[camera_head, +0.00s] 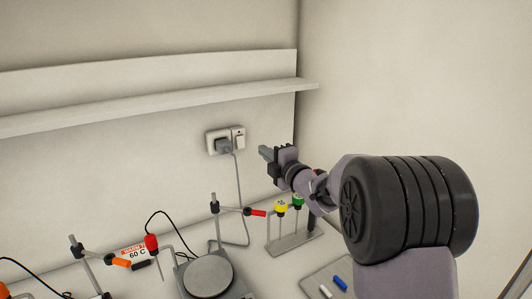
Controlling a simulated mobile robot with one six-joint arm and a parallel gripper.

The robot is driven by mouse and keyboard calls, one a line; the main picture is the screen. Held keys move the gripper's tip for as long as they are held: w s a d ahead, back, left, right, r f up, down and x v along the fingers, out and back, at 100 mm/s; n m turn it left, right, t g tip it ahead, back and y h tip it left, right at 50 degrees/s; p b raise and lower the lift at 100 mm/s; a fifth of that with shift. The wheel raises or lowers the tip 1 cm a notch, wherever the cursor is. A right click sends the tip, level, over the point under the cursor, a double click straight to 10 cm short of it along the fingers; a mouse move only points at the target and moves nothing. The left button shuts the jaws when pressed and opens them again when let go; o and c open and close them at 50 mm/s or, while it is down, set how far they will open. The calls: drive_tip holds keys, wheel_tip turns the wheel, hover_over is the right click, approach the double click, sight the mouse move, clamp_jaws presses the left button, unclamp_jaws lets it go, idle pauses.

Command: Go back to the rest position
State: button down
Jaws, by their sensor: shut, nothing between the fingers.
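My gripper (268,153) is at the end of my arm, raised above the bench and in front of the back wall near the corner. Its fingers point left, to the right of the wall socket (225,141). The fingers look closed together, with nothing held between them. My arm comes in from the lower right and covers part of the right wall and the bench.
Below stand a hotplate (208,277), a rack (294,243) with yellow (281,207) and green (298,200) capped samples, and clamp stands (215,222). A blue piece (340,284) lies on a grey mat (314,285). An empty shelf (160,107) crosses the back wall.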

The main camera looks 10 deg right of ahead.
drive_tip(key=shift+s+d+r, duration=0.1)
drive_tip(key=shift+s, duration=0.05)
drive_tip(key=s+d+m+g+h+b, duration=0.25)
drive_tip(key=s+m+g+h, duration=0.35)
drive_tip(key=s+m, duration=1.3)
drive_tip(key=s+a+f+m+g, duration=0.1)
drive_tip(key=s+a+f+m, duration=0.1)
drive_tip(key=s, duration=0.6)
drive_tip(key=s+a+f+m+g+y, duration=0.1)
drive_tip(key=s+a+f+m+g, duration=0.1)
drive_tip(key=s+f, duration=0.3)
drive_tip(key=s+a+f+m+g+y, duration=0.1)
drive_tip(key=s+a+f+m+g, duration=0.1)
drive_tip(key=s, duration=1.1)
drive_tip(key=a+f+m, duration=0.1)
drive_tip(key=a+f, duration=0.1)
drive_tip(key=shift+s+a, duration=0.15)
drive_tip(key=shift+a, duration=0.15)
